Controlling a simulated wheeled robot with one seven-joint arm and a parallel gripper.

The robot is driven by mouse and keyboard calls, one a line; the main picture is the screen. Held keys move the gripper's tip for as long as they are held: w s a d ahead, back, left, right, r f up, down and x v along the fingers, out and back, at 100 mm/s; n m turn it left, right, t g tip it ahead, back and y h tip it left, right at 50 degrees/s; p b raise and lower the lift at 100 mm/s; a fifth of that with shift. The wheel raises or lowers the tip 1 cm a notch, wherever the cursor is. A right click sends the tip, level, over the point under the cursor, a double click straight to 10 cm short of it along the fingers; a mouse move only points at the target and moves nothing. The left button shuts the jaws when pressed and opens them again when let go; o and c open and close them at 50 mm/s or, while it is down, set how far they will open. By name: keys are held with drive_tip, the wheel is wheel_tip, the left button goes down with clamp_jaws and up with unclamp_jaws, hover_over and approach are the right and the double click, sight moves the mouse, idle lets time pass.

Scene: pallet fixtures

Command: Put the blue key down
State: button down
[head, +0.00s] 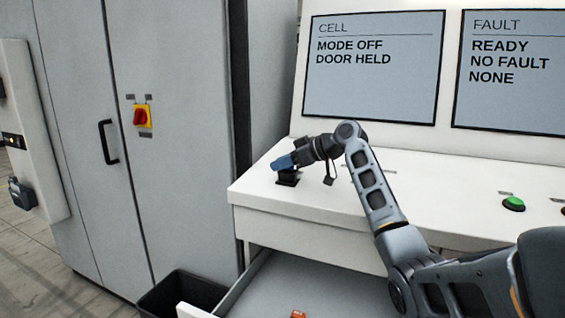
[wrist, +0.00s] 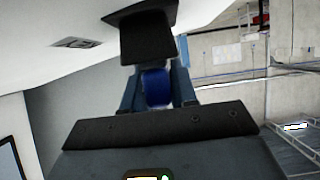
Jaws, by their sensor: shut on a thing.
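The blue key (wrist: 157,87) shows in the wrist view between the two fingers of my gripper (wrist: 157,92), which is shut on it. In the head view my gripper (head: 284,162) is over the left end of the white console, and the key cannot be told apart from the bluish fingers. A black block with a wider base (wrist: 148,38) stands on the console just beyond the key; it also shows in the head view (head: 288,178), right under the fingertips. I cannot tell whether the key touches or sits in this block.
The white console (head: 250,190) has a green button (head: 513,204) at the right and screens (head: 373,68) behind, reading MODE OFF, DOOR HELD. An open drawer (head: 245,284) below holds an orange thing (head: 298,314). A dark bin (head: 185,293) and a cabinet with a red switch (head: 141,117) stand left.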

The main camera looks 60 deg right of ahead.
drive_tip(key=shift+f, duration=0.1)
drive_tip(key=shift+f, duration=0.1)
drive_tip(key=c, duration=0.9)
unclamp_jaws()
drive_tip(key=shift+r, duration=0.3)
drive_tip(key=b+v, duration=0.1)
drive_tip(key=v, duration=1.1)
drive_tip(key=shift+d+f+b, duration=0.1)
drive_tip(key=shift+b, duration=0.3)
